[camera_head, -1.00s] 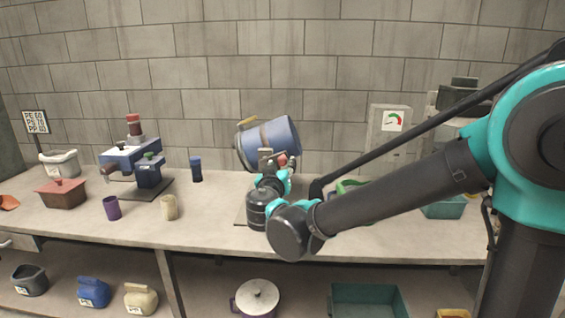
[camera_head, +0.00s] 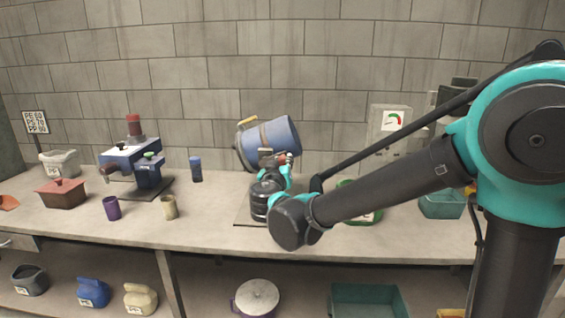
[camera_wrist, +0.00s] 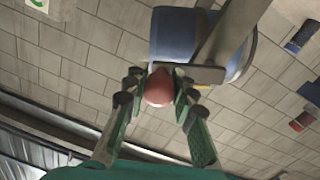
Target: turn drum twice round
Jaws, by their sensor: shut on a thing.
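A crank with a red knob (camera_wrist: 159,88) sits in front of the drum. My gripper (camera_wrist: 158,92) is shut on the red knob, with a finger on either side of it. In the head view my gripper (camera_head: 283,160) is at the drum's lower front, and my wrist hides much of the stand and crank.
A purple cup (camera_head: 111,208), a beige cup (camera_head: 170,207) and a dark blue cylinder (camera_head: 195,169) stand left of the drum. A blue press machine (camera_head: 135,155) is farther left.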

